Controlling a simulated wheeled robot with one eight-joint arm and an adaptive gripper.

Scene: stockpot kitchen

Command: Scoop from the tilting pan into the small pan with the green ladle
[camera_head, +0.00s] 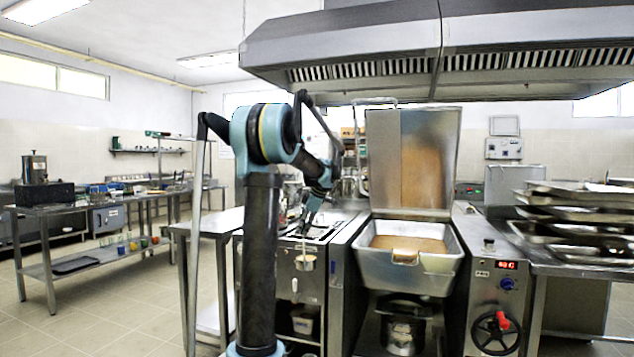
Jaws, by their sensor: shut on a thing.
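The tilting pan (365,262) stands right of centre with its lid raised. Brown food (408,244) fills its basin. My gripper (308,214) points down left of the tilting pan, above the neighbouring counter. It is small and partly dark in this view, and it is shut on a thin handle. Below it a ladle bowl (306,263) with pale tan contents shows in front of the steel cabinet, apart from the tilting pan. The handle's green colour cannot be made out. I cannot clearly pick out the small pan.
A control post (495,285) with a black handwheel stands right of the tilting pan. Stacked steel trays (580,225) lie on the right counter. A steel table (212,222) is left of the cabinet. The range hood (380,45) hangs above. Open floor lies at left.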

